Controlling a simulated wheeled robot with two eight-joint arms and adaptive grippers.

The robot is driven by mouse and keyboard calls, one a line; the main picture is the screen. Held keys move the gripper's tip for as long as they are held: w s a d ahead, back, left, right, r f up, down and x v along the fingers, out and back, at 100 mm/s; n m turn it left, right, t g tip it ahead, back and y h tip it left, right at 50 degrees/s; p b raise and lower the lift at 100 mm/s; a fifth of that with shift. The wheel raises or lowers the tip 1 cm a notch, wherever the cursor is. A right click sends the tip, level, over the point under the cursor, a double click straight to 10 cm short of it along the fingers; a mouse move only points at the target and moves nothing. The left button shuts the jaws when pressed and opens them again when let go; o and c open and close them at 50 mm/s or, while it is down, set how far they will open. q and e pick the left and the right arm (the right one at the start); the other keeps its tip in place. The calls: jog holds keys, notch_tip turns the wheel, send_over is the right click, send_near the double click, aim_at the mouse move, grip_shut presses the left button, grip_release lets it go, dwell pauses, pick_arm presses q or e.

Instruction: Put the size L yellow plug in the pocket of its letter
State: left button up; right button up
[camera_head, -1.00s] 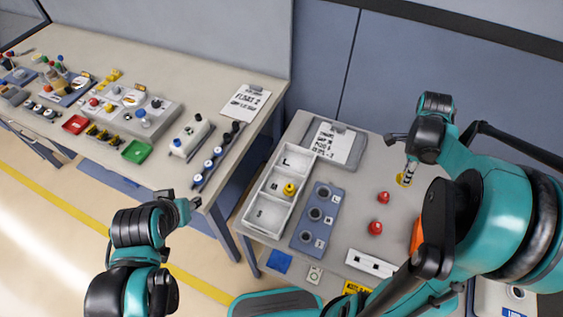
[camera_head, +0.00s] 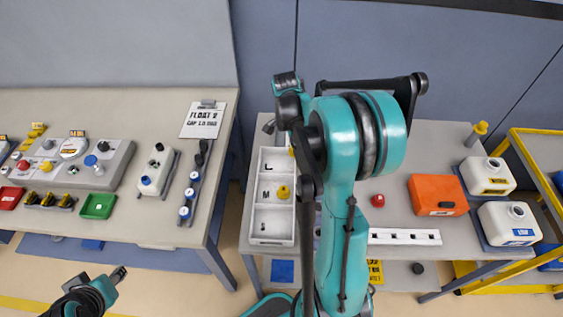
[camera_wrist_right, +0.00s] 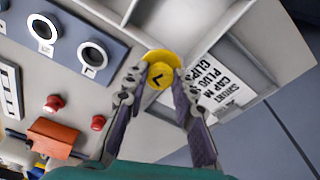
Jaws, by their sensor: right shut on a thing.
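My right gripper (camera_wrist_right: 157,84) is shut on a round yellow plug (camera_wrist_right: 160,68) with a dark letter that looks like an L. The plug also shows in the head view (camera_head: 292,151), beside the L pocket at the far end of the white tray (camera_head: 294,241). In the right wrist view it overlaps the tray's edge; I cannot tell its height. The tray's pockets are marked L, M and S. Another yellow plug (camera_head: 283,191) sits in the M pocket. My left gripper (camera_head: 119,273) is away at lower left, its jaws too small to judge.
A blue socket block (camera_wrist_right: 75,35) lies beside the tray, mostly hidden by my arm in the head view. A red plug (camera_head: 377,200), an orange box (camera_head: 437,195) and a white strip (camera_head: 405,236) are on the table. A printed clipboard (camera_wrist_right: 222,88) lies near the tray.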

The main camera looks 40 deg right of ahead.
jog(key=a, duration=0.1)
jog(key=w+a+f, duration=0.1)
jog(key=a+f, duration=0.1)
jog(key=shift+w+a+f+b, duration=0.1)
jog(key=shift+w+b, duration=0.15)
jog(key=shift+b, duration=0.1)
notch_tip(320, 180, down, 4)
jog(key=shift+f+b, duration=0.15)
jog(key=shift+b, duration=0.7)
jog(key=o, duration=0.8)
jog(key=shift+c, duration=0.2)
